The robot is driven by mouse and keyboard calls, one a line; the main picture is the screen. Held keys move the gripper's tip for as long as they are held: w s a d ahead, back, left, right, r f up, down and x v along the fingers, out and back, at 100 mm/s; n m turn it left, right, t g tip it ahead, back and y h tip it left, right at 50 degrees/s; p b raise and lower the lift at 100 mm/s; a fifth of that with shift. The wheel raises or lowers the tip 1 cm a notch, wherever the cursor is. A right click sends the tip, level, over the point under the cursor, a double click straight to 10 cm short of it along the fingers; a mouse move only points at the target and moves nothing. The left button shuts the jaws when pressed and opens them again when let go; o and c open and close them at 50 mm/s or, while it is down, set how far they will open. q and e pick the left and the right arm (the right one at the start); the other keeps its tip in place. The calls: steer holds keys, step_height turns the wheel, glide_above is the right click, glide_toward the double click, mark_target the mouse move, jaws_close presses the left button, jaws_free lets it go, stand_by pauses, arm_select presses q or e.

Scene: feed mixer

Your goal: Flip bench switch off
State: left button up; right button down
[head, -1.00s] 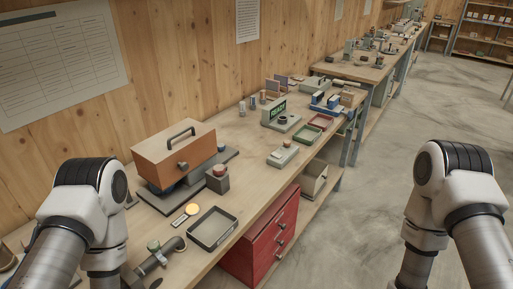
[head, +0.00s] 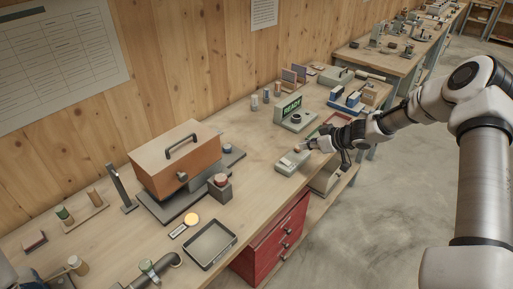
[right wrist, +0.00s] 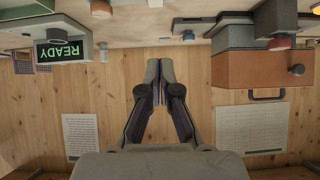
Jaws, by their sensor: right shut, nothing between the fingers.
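A small pale green box (head: 291,162), which looks like the bench switch, sits near the bench's front edge in the head view. Its top is partly hidden by my right gripper, so I cannot tell the switch position. My right gripper (head: 302,148) reaches in from the right, over or close against the right end of this box. Whether it touches cannot be told. In the right wrist view the gripper (right wrist: 160,68) has its fingers together and nothing between them. The switch box is not clear in that view. My left gripper is not in view.
A green-lit READY sign (head: 291,106) stands behind the box and shows upside down in the right wrist view (right wrist: 62,50). An orange-brown box with a handle (head: 178,160), a red-topped block (head: 219,188) and a dark tray (head: 210,244) stand to the left. Red drawers (head: 272,243) are below.

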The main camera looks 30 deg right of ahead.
glide_above(284, 162)
steer(key=s, duration=0.1)
steer(key=f, duration=0.4)
steer(key=shift+s+d+f, duration=0.15)
steer(key=shift+d+f, duration=0.05)
steer(key=shift+f, duration=0.1)
steer(key=f, duration=0.1)
steer(key=w+f, duration=0.1)
steer(key=f, duration=0.1)
steer(key=shift+w+a+f, duration=0.15)
steer(key=shift+a+f, duration=0.1)
steer(key=shift+f, duration=0.6)
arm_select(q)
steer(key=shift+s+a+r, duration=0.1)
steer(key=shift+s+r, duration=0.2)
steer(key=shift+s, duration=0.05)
